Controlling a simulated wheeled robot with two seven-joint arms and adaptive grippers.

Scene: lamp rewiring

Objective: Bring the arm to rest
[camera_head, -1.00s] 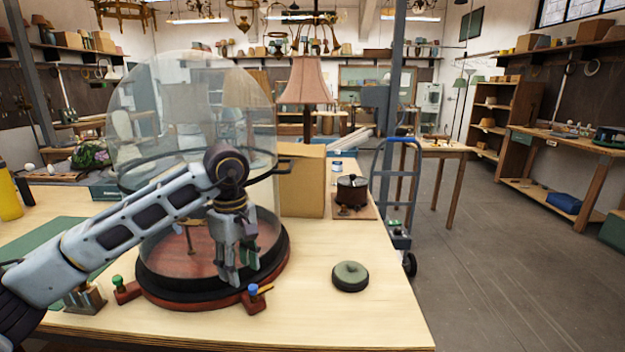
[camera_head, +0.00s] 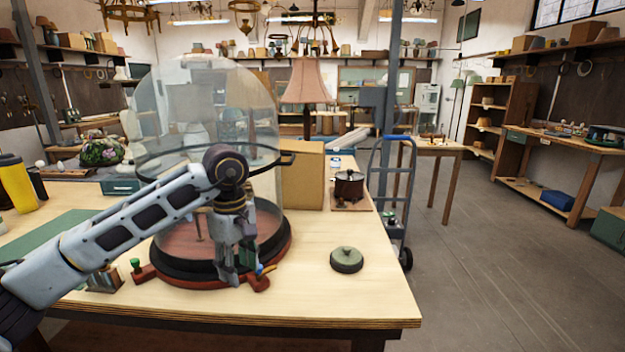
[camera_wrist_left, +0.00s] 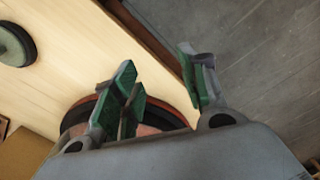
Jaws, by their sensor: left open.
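My left arm (camera_head: 130,220) comes in from the left over the workbench (camera_head: 330,300). My left gripper (camera_head: 235,272) hangs pointing down in front of the glass bell jar (camera_head: 190,110), near the front right of its round dark-red base (camera_head: 185,280). In the left wrist view the gripper (camera_wrist_left: 165,95) is open, with green pads and nothing between its fingers; part of the red base (camera_wrist_left: 85,105) shows behind the fingers. My right gripper is in neither view.
A round grey-green lidded object (camera_head: 346,260) lies right of the base. A cardboard box (camera_head: 303,180), a pink-shaded lamp (camera_head: 306,82) and a dark pot (camera_head: 348,187) stand behind. A blue hand truck (camera_head: 391,185) is beyond the bench's right edge. The bench's front right is clear.

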